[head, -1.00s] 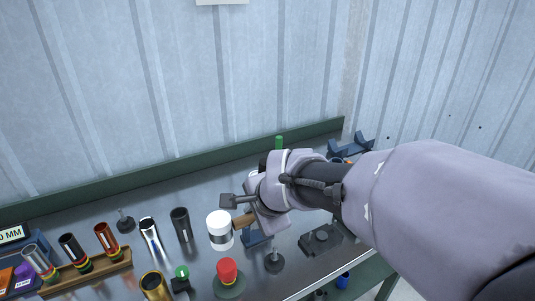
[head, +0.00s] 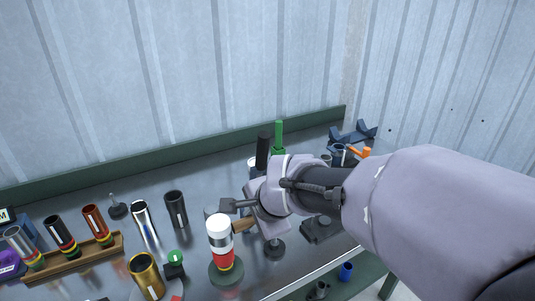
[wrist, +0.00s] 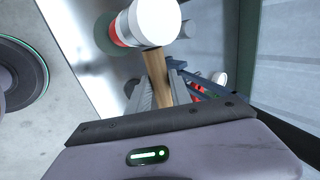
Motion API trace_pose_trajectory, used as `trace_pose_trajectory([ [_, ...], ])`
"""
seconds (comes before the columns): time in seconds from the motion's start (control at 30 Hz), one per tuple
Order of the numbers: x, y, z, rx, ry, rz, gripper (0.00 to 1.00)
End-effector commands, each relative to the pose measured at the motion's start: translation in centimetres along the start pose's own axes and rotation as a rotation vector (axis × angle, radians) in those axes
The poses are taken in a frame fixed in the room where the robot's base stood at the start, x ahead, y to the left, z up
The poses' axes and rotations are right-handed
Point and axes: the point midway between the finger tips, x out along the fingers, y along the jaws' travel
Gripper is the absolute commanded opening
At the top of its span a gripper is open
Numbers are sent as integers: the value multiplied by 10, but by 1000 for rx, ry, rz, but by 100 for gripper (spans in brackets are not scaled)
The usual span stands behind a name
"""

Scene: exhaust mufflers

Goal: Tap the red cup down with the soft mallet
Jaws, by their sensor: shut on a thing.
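The soft mallet has a white-faced head with a grey band (head: 220,232) and a wooden handle (head: 243,225). My gripper (head: 240,207) is shut on the handle; the wrist view shows the handle (wrist: 156,75) between the jaws. The mallet head (wrist: 155,20) is in line with the red cup (head: 224,260) in the head view, just above or touching it; I cannot tell which. The cup stands on a round dark green base (head: 227,276), its top hidden by the mallet head. Its red side (wrist: 116,32) also shows behind the head in the wrist view.
A gold tube (head: 146,277) and a green-topped piece (head: 175,262) stand left of the cup. Black (head: 176,209) and chrome (head: 144,223) tubes stand behind. A wooden rack (head: 75,259) holds several tubes. A dark stand (head: 274,248) is close on the right.

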Motion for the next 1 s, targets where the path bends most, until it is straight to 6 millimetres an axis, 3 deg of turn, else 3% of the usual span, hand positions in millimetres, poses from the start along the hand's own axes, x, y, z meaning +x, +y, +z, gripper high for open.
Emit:
trace_pose_trajectory([
  [0.03, 19, 13, 0, 0, 0, 0, 0],
  [0.07, 21, 14, 0, 0, 0, -1, 0],
  [0.3, 10, 7, 0, 0, 0, -1, 0],
  [0.7, -50, -36, 0, -1, 0, -3, 0],
  [1.0, -46, -34, 0, 0, 0, -2, 0],
])
